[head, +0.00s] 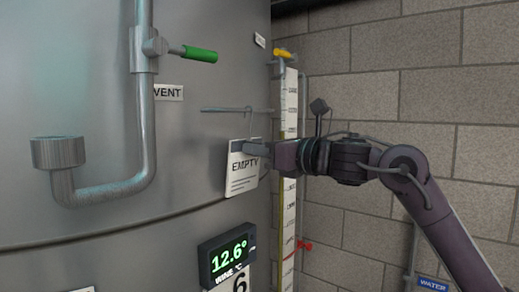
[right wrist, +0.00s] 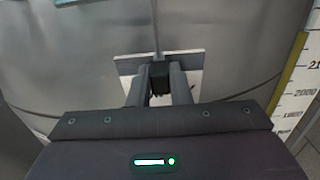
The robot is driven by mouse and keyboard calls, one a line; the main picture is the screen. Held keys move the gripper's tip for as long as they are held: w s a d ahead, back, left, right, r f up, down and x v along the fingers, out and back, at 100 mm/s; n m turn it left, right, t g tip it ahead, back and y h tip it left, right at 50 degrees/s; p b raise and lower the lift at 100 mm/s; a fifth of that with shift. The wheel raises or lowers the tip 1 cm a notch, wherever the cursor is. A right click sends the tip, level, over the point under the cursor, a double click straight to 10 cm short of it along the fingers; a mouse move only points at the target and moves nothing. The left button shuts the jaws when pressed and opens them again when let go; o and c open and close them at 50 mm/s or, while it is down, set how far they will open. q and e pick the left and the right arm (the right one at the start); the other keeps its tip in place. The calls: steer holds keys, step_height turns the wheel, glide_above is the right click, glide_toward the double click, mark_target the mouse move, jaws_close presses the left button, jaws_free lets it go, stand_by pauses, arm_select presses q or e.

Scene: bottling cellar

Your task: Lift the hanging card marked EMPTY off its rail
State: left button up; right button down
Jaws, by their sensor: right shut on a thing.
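The white card marked EMPTY (head: 242,175) is upright in front of the steel tank, below a thin rail (head: 222,110). Its thin wire hook (head: 249,120) reaches up to the rail; I cannot tell whether it still bears on it. My right gripper (head: 252,148) comes in from the right and is shut on the card's upper part. In the right wrist view the fingers (right wrist: 160,78) close at the card (right wrist: 128,66), hiding its middle. My left gripper is not in view.
A pipe with a green-handled valve (head: 200,54) stands left of the card. A level gauge (head: 290,150) with yellow and red handles is close behind my right gripper. A display reading 12.6° (head: 228,256) sits below. A block wall (head: 430,60) is at right.

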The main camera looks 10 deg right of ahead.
steer(key=shift+s+d+r+p, duration=0.1)
steer(key=shift+r+p, duration=1.35)
steer(key=shift+r, duration=0.35)
steer(key=shift+f, duration=0.1)
steer(key=b+v, duration=0.3)
steer(key=v, duration=0.6)
steer(key=shift+s+d+b, duration=0.25)
steer(key=shift+s+b, duration=0.1)
steer(key=shift+b, duration=0.05)
